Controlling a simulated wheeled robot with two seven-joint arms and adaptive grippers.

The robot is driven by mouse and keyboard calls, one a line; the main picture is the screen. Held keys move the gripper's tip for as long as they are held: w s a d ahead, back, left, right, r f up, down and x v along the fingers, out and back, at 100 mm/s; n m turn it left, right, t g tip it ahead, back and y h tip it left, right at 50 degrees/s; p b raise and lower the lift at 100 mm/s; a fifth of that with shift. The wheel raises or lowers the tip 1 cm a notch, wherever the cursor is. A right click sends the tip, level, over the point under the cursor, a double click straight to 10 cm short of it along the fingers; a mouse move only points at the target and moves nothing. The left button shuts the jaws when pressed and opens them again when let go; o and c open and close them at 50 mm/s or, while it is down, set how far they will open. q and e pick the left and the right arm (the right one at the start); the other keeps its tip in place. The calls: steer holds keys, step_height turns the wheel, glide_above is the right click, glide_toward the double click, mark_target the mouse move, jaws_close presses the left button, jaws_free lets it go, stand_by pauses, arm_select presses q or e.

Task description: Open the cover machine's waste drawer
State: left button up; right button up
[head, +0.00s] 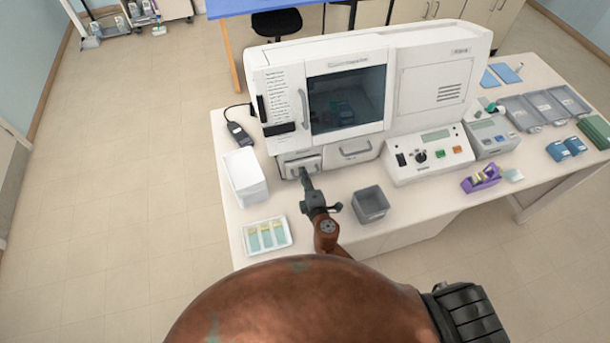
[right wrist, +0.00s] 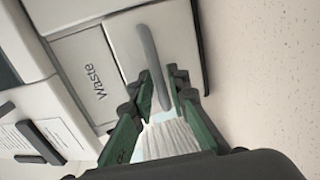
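The white cover machine (head: 432,85) stands on the bench. Its waste drawer (head: 287,168) is at the lower left of the machine's front. In the right wrist view, the label "Waste" is on a grey panel beside the drawer front (right wrist: 125,35), which carries a grey bar handle (right wrist: 152,65). The drawer front looks slightly forward of the panel; how far is unclear. My right gripper (head: 303,174) is at this drawer. In the wrist view its green-and-black fingers (right wrist: 156,90) stand apart, one on each side of the handle's end. Contact cannot be told. My left gripper is not in view.
A wider drawer (head: 355,151) is to the right. A white stack (head: 245,176) and a tray of slides (head: 266,236) stand left of my right arm; a grey open bin (head: 370,204) stands right of it. Control boxes (head: 428,154) fill the bench farther right.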

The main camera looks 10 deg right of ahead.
jaws_close()
steer(key=shift+d, duration=0.1)
stand_by(0.5)
